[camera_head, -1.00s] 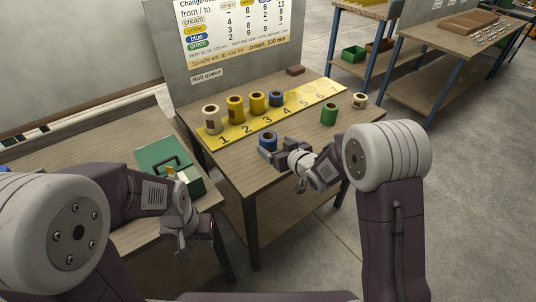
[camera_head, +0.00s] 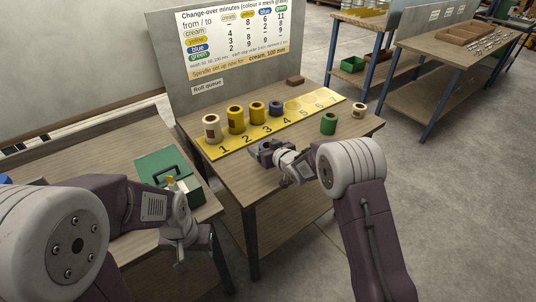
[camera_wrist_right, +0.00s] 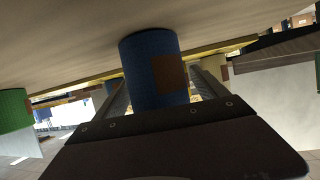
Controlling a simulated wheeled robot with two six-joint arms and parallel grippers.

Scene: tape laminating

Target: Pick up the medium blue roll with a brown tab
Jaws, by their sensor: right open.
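A medium blue roll with a brown tab (camera_wrist_right: 145,68) stands upright between the two fingers of my right gripper (camera_wrist_right: 160,90) in the right wrist view. The fingers are open, one on each side of it; I cannot tell whether either touches it. In the head view this blue roll (camera_head: 265,146) is partly hidden by my right gripper (camera_head: 264,156) at the table's front. My left gripper (camera_head: 194,250) hangs low in front of the left table, away from the rolls; its jaw opening is unclear.
A yellow numbered strip (camera_head: 300,122) holds a cream roll (camera_head: 211,128), two yellow rolls and another blue roll (camera_head: 276,108). A green roll (camera_head: 328,123) and a small cream roll (camera_head: 359,111) stand at right. A green box (camera_head: 160,167) is on the left table.

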